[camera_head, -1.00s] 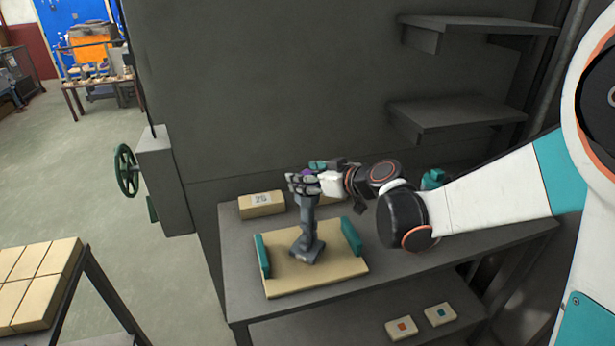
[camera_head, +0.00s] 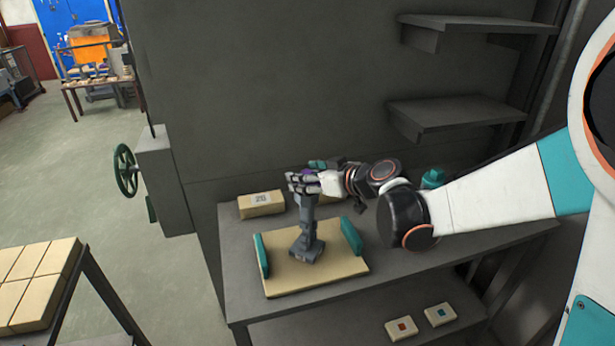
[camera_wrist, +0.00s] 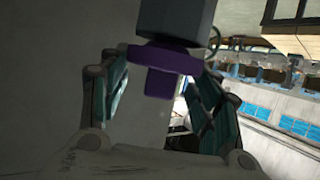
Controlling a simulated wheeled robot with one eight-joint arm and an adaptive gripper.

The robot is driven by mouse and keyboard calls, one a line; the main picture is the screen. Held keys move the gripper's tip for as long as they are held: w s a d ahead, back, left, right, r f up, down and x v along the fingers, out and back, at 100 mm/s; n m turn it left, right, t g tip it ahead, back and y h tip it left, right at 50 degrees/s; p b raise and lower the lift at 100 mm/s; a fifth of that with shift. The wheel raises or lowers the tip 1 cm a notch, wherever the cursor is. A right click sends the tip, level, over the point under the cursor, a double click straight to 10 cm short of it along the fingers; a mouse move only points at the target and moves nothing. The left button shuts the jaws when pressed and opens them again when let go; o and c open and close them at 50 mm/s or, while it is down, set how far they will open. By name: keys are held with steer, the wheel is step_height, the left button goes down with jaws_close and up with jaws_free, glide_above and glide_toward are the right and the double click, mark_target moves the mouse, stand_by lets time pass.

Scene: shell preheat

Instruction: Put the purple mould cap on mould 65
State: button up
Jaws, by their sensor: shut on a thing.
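My gripper (camera_head: 302,183) is over the shelf table, shut at the top of a grey upright post (camera_head: 307,222). A bit of the purple mould cap (camera_head: 307,172) shows there among the fingers. In the wrist view the purple cap (camera_wrist: 165,68) has a wide flange and a narrower stub, and lies between my two fingers. A grey block (camera_wrist: 178,18) adjoins its flange, with no clear gap visible. The post's foot stands on a beige board between two teal end pieces. A beige mould block (camera_head: 260,204) with a dark marking stands behind; I cannot read its number surely.
The beige board (camera_head: 285,281) lies on the grey table (camera_head: 243,312). Another beige block is partly hidden behind my gripper. Two wall shelves (camera_head: 455,110) jut out above. Small blocks (camera_head: 401,328) lie on the lower shelf. A teal object (camera_head: 432,179) stands behind my arm.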

steer(key=shift+f+b, duration=0.5)
steer(key=shift+f, duration=0.1)
steer(key=o, duration=0.8)
steer(key=shift+c, duration=0.2)
steer(key=p+v, duration=0.3)
steer(key=v, duration=0.8)
steer(key=shift+s, duration=0.15)
stand_by(0.4)
